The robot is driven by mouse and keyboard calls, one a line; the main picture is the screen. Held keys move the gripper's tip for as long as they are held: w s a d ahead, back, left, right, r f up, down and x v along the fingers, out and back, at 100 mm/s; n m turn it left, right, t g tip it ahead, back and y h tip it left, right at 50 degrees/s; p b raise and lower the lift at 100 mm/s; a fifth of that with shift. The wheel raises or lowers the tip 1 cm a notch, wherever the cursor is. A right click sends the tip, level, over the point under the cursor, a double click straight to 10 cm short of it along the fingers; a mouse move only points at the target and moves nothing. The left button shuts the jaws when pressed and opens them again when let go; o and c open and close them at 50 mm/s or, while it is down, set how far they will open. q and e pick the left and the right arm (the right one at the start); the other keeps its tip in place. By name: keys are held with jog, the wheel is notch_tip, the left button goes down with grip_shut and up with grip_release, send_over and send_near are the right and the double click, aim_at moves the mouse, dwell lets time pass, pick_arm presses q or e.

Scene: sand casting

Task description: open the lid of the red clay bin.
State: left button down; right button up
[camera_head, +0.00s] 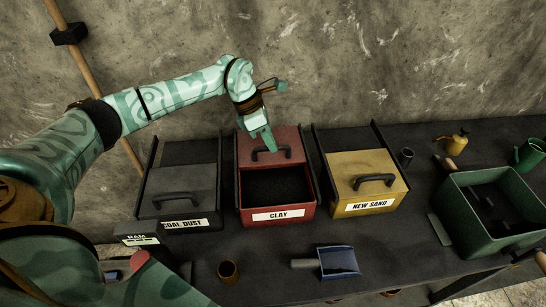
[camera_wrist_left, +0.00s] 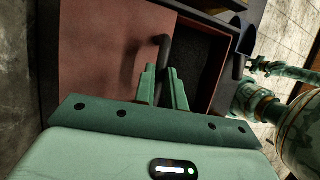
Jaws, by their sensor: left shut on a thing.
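The red clay bin (camera_head: 278,216) stands on the dark bench between two other bins, with a white CLAY label on its front. Its red lid (camera_head: 290,140) is slid toward the back, and the front part of the bin is open onto a dark inside. My left gripper (camera_head: 272,146) reaches down from behind and is shut on the lid's dark handle (camera_head: 259,157). In the left wrist view the fingers (camera_wrist_left: 163,88) close around the handle (camera_wrist_left: 163,44), with the red lid (camera_wrist_left: 105,50) to the left and the dark opening (camera_wrist_left: 205,60) to the right. My right gripper is not in view.
A grey coal dust bin (camera_head: 180,180) stands left, a yellow new sand bin (camera_head: 365,170) right, both with lids shut. A blue scoop (camera_head: 338,262) and a small brown cup (camera_head: 228,271) lie in front. A green crate (camera_head: 480,185) stands right. The wall is close behind.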

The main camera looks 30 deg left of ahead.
pick_arm(q)
jog(key=shift+w+a+r, duration=0.1)
jog(key=shift+w+a, duration=0.05)
jog(key=shift+a, duration=0.05)
jog(key=c, duration=1.7)
grip_release()
jog(key=shift+o, duration=1.2)
jog(key=shift+w, duration=0.15)
jog(key=shift+a+r, duration=0.1)
jog(key=shift+r, duration=0.2)
jog(key=p+v, duration=0.2)
jog(key=v, duration=1.3)
jog(key=shift+r+p, duration=0.25)
jog(key=shift+p, duration=0.05)
jog(key=shift+a, duration=0.15)
